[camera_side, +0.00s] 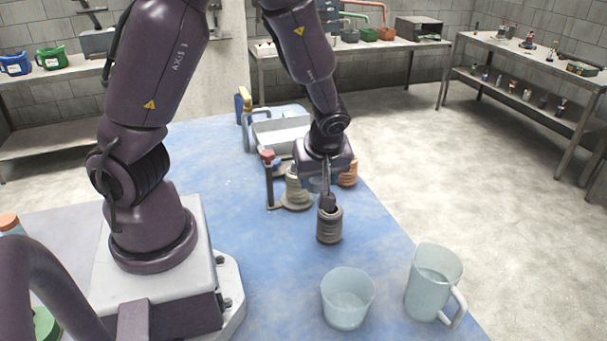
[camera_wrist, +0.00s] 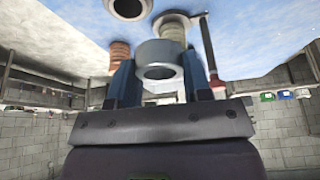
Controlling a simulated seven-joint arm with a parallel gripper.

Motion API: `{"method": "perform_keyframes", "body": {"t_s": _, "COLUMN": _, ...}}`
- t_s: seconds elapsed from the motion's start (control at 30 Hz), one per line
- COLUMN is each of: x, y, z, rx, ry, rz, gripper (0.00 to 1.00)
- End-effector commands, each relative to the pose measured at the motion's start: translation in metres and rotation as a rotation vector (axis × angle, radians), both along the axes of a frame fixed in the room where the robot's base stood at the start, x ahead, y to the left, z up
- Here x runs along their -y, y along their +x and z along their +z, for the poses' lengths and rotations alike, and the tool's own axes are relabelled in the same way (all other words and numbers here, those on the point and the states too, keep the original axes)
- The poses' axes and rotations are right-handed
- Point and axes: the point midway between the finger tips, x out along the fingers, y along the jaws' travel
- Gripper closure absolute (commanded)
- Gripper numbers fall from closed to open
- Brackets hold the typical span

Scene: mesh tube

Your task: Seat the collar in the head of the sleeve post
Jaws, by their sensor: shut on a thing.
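The collar is a thick grey ring (camera_wrist: 160,70) with a round hole, held between the two blue fingers of my gripper (camera_wrist: 161,80) in the wrist view. In the side view my gripper (camera_side: 324,188) points down, and the collar is hard to make out at its fingers. A dark grey ribbed post (camera_side: 329,227) with an open head stands just below the fingers. It seems to be the sleeve post. A dark round opening with a pale rim (camera_wrist: 128,8) at the wrist view's top edge is probably its head. The collar appears apart from it.
A beige ribbed post (camera_side: 296,192) and a red-topped rod (camera_side: 268,180) stand behind the dark post. An orange ribbed piece (camera_side: 348,175) is right of them. A clear beaker (camera_side: 347,300) and a clear jug (camera_side: 432,285) stand in front. A tray (camera_side: 280,132) lies behind.

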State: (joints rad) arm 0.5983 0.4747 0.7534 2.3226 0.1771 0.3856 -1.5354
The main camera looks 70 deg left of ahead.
Motion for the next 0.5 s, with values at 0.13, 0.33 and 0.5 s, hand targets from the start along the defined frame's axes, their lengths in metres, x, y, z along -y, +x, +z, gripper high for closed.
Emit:
{"method": "perform_keyframes", "body": {"t_s": 0.13, "x": -0.057, "y": 0.001, "z": 0.012, "rx": 0.005, "ry": -0.001, "rz": 0.132, "gripper": 0.82}}
{"method": "perform_keyframes", "body": {"t_s": 0.33, "x": -0.112, "y": -0.005, "z": 0.029, "rx": 0.004, "ry": -0.001, "rz": 0.208, "gripper": 0.82}}
{"method": "perform_keyframes", "body": {"t_s": 0.5, "x": -0.129, "y": 0.001, "z": 0.041, "rx": 0.003, "ry": -0.001, "rz": 0.154, "gripper": 0.82}}
